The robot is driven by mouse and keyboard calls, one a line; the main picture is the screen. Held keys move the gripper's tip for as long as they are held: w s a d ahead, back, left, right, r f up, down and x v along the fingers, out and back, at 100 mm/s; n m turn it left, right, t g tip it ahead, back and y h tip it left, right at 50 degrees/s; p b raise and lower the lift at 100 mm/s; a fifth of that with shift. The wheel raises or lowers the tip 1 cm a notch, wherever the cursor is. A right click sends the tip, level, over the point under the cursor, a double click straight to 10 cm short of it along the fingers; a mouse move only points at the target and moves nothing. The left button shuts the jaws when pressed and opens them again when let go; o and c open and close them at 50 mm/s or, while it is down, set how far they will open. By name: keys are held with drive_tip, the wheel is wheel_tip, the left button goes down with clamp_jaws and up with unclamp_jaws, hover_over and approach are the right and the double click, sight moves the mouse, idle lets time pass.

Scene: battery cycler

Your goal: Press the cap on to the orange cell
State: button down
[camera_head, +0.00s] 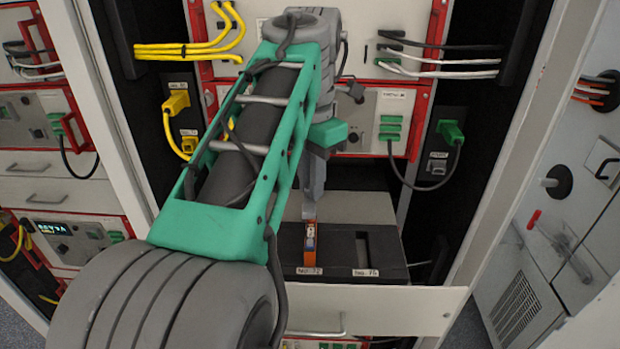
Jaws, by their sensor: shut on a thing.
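The orange cell (310,250) stands upright at the left place of a black holder (340,265), above a small white label. My gripper (309,214) points down directly over the cell, and its grey tips meet or nearly meet the cell's top. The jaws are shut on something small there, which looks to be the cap. The cap cannot be made out clearly against the grey fingers. Whether it touches the cell or sits on it cannot be told from this view.
The holder sits in an open white drawer (400,308). Red-framed panels with green connectors (390,130) and cables stand behind. A yellow cable (172,125) hangs to the left. White cabinet uprights flank the bay.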

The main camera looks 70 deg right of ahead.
wheel_tip(320, 180, down, 6)
drive_tip(key=b, duration=0.4)
drive_tip(key=shift+b, duration=0.3)
drive_tip(key=shift+f, duration=0.3)
drive_tip(key=shift+d, duration=0.15)
drive_tip(key=shift+f, duration=0.6)
idle(1.2)
idle(0.3)
drive_tip(key=c, duration=0.8)
unclamp_jaws()
